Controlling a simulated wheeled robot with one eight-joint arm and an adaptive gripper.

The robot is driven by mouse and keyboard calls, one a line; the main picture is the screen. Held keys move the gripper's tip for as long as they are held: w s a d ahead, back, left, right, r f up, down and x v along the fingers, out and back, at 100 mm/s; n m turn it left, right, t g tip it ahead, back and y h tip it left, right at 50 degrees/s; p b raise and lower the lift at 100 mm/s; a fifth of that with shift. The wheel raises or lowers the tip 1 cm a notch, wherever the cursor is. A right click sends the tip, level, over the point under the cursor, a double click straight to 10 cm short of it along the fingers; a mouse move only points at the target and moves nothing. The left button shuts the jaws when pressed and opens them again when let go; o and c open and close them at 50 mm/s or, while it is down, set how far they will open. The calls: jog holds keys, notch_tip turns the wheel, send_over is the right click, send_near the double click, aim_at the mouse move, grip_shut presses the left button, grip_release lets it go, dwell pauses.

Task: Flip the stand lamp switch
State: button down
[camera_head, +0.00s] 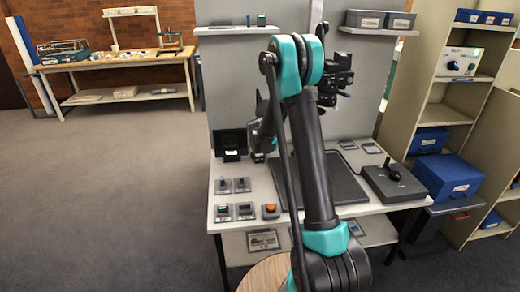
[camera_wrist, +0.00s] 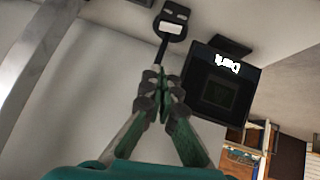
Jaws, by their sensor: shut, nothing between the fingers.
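My gripper (camera_wrist: 160,80) is shut and empty, with its fingertips together in the wrist view. Just beyond the tips is a small dark plate with a white label (camera_wrist: 171,27). A thin dark stem runs from it toward the fingertips; I cannot tell whether they touch, or whether this is the lamp switch. In the head view, two small toggle switches (camera_head: 222,186) (camera_head: 242,185) stand on the desk's left side. In the head view my gripper (camera_head: 258,157) is partly hidden behind my arm, beside a black display (camera_head: 229,143). The lamp itself is not clearly seen.
The display also shows in the wrist view (camera_wrist: 222,92), close right of my fingers. Green-lit (camera_head: 222,212) and grey (camera_head: 245,211) switch units and an orange button (camera_head: 270,211) sit at the desk front. A dark board (camera_head: 345,182) and joystick box (camera_head: 393,184) lie right.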

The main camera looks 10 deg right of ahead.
send_over(259, 155)
jog(key=s, duration=0.2)
notch_tip(259, 155, down, 6)
jog(key=f, duration=0.3)
jog(key=shift+w+d+f, duration=0.3)
jog(key=shift+w+d, duration=0.05)
jog(key=shift+w, duration=0.05)
jog(key=shift+d+f, duration=0.1)
jog(key=shift+f, duration=0.5)
jog(key=shift+d+f+y, duration=0.2)
jog(key=shift+f+y, duration=0.05)
jog(key=shift+y, duration=0.05)
jog(key=shift+a, duration=0.2)
jog(key=shift+a+r, duration=0.15)
jog(key=shift+a, duration=0.55)
